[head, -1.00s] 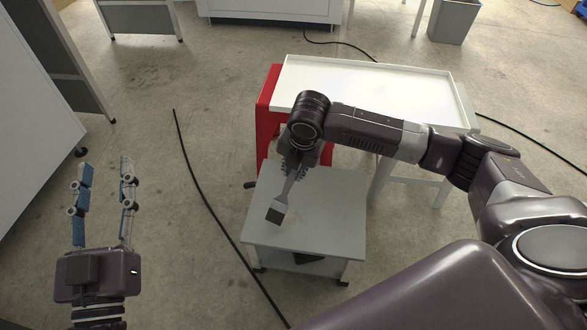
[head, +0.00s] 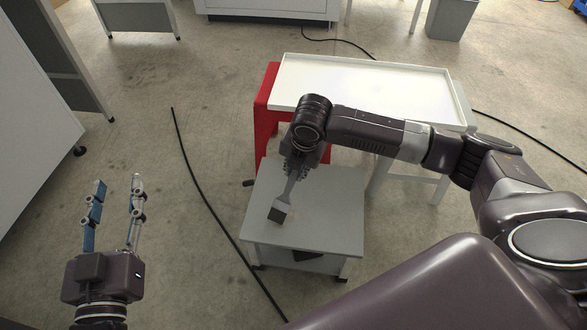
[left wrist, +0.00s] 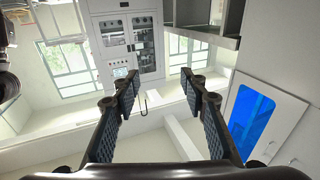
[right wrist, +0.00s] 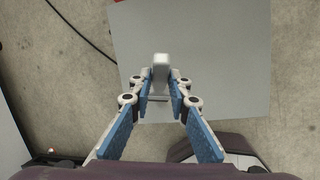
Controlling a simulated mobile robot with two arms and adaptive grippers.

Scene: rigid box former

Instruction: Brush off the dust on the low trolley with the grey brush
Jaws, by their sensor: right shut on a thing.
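The low trolley (head: 335,210) is a small grey cart on the floor; its grey top also shows in the right wrist view (right wrist: 225,60). My right gripper (head: 296,168) is above its left part, shut on the handle of the grey brush (head: 290,190). The dark brush head points down-left at the trolley top; I cannot tell whether it touches. In the right wrist view the brush handle end (right wrist: 160,62) stands between the fingertips. A faint tan patch near the brush head may be dust. My left gripper (head: 117,184) is open and empty, left of the trolley.
A white tray table (head: 360,80) stands just behind the trolley, with a red unit (head: 264,110) at its left end. A black cable (head: 200,185) lies on the floor left of the trolley. The floor between my left gripper and the cable is clear.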

